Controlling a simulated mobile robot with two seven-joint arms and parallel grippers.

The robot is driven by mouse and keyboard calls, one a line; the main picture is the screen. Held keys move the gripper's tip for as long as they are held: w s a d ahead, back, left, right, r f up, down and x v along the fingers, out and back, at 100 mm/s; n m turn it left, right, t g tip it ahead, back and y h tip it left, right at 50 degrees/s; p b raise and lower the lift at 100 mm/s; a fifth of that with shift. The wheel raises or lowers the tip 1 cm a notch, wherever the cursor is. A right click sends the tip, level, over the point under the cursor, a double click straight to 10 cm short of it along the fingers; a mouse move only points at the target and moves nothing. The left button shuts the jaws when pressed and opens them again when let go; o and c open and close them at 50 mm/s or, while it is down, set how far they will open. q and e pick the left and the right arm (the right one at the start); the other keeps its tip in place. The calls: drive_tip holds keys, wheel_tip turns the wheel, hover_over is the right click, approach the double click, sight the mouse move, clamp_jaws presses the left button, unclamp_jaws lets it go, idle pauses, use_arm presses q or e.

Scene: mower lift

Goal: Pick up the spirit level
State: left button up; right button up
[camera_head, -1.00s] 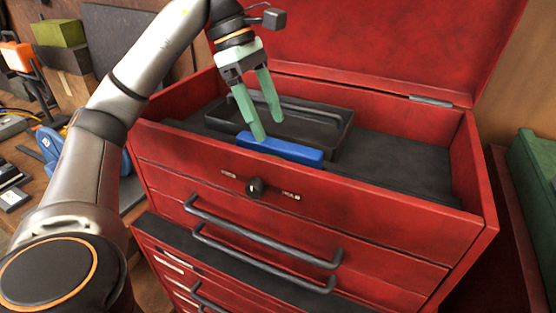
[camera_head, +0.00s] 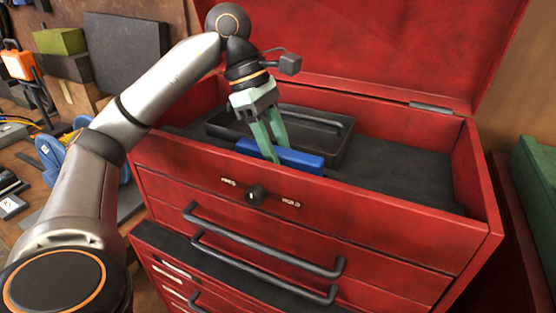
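The spirit level (camera_head: 305,160) appears to be the blue bar lying in the open top compartment of the red tool chest, in front of a black tray. My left gripper (camera_head: 281,154) points down over the bar's middle. One green finger passes in front of the bar and the other goes down behind it. The fingers are close together and appear shut on the bar, which still sits low in the compartment. The fingers hide part of its middle. My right gripper is out of view.
The black tray (camera_head: 338,143) stands just behind the bar. The red tool chest (camera_head: 400,228) has a raised front wall, side walls and an open lid behind. Dark floor to the right of the bar is clear. A workbench with blue and orange tools lies at left.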

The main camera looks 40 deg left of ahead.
use_arm(q)
clamp_jaws()
drive_tip(key=shift+r, duration=0.1)
idle(0.4)
